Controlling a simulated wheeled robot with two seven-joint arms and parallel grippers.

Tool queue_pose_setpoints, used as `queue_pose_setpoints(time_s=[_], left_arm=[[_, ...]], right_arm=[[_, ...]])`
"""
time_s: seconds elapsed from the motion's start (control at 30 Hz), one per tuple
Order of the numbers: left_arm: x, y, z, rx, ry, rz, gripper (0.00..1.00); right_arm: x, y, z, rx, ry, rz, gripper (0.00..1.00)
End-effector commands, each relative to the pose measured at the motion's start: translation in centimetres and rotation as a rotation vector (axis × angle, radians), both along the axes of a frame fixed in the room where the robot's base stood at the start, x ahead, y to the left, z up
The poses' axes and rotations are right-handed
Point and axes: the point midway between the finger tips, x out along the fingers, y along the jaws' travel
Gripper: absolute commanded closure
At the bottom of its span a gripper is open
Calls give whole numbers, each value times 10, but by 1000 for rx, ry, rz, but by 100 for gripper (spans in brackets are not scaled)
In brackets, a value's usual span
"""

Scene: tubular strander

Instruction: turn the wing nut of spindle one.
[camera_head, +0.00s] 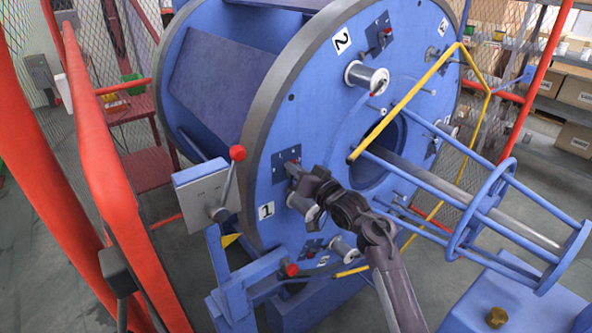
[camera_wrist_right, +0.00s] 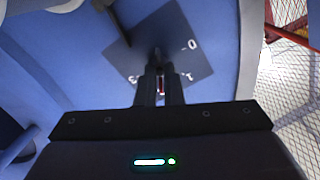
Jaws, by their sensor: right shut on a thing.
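The big blue strander disc (camera_head: 335,120) fills the middle of the head view. Spindle one's white number label (camera_head: 266,211) is at its lower left, near a silver spool (camera_head: 303,202). A dark marked plate (camera_head: 278,160) is just above; in the wrist view this plate (camera_wrist_right: 185,42) bears white characters. My right gripper (camera_head: 294,172) reaches the plate from the lower right. In the wrist view the fingers (camera_wrist_right: 160,72) are close together over the plate, shut on the wing nut. The nut is almost wholly hidden; a small reddish bit (camera_wrist_right: 161,86) shows between the fingers. My left gripper is out of view.
A grey box with a red-knobbed lever (camera_head: 237,155) stands just left of my right gripper. Blue guide rods with a ring (camera_head: 478,208) and a yellow bar (camera_head: 405,103) extend at the right. Red frame posts (camera_head: 95,150) stand at the left.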

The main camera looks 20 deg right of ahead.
Motion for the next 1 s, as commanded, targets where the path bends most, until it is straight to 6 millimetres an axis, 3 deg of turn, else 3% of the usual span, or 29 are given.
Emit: queue_pose_setpoints(time_s=[0.27,1.0], left_arm=[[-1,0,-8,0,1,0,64],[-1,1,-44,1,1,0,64]], right_arm=[[0,0,-2,-145,-51,0,100],[-1,3,-2,-797,-290,0,100]])
